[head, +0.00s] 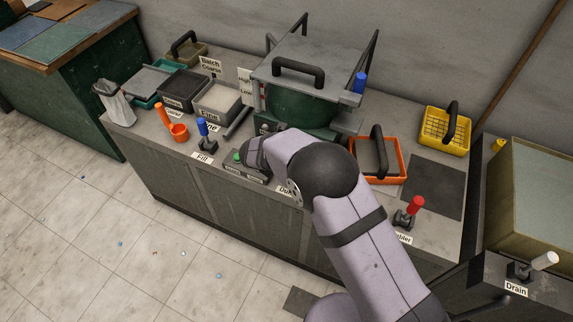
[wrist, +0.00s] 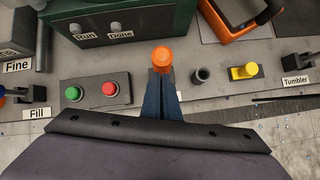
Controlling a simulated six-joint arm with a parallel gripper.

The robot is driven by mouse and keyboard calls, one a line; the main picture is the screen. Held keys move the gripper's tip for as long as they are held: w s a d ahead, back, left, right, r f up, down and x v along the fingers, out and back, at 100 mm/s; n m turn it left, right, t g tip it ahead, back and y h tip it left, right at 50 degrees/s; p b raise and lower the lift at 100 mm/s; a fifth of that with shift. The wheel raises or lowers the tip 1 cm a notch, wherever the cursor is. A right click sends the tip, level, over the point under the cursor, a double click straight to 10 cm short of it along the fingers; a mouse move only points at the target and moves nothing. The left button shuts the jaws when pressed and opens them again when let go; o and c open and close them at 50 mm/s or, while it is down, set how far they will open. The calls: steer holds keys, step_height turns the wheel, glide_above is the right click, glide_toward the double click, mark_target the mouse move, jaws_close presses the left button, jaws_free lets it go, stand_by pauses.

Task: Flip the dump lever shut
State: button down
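An orange round knob (wrist: 162,57) stands at the fingertips of my gripper (wrist: 163,80) in the wrist view. It looks like the dump lever's handle, but its base and label are hidden behind the fingers. The two dark blue fingers lie close together just below the knob. I cannot tell whether they touch it. In the head view my gripper and the lever are hidden behind my arm; only part of a label starting "Du" (head: 285,190) shows beside it.
A button box with a green button (wrist: 73,93) and a red button (wrist: 109,89) is left of the fingers. A short dark post (wrist: 201,75) and a yellow knob (wrist: 244,71) stand to the right. The green machine (wrist: 120,15) rises behind; the Tumbler lever (head: 412,208) is farther right.

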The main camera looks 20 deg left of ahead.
steer(key=b+v, duration=0.2)
steer(key=v, duration=0.9)
steer(key=shift+a+r, duration=0.4)
steer(key=shift+a, duration=0.05)
steer(key=s+d+f+m+g+h, duration=0.1)
steer(key=s+d+f+m+g, duration=0.25)
steer(key=s+d+m, duration=0.5)
steer(key=s+d+f+m+g+h, duration=0.1)
steer(key=s+d+f+m+g, duration=0.2)
steer(key=s+d+f+m, duration=0.5)
steer(key=w+d+r+m+y, duration=0.1)
steer(key=d+r+m, duration=0.2)
steer(key=d+m, duration=0.2)
steer(key=w+d+r+m+y, duration=0.1)
steer(key=d+r+m, duration=0.3)
steer(key=d, duration=0.7)
steer(key=w+d+r+m, duration=0.1)
steer(key=d+r+m, duration=0.3)
steer(key=d+m, duration=0.3)
steer(key=shift+w+d+y, duration=0.15)
steer(key=shift+d+y, duration=0.25)
steer(key=shift+d, duration=0.4)
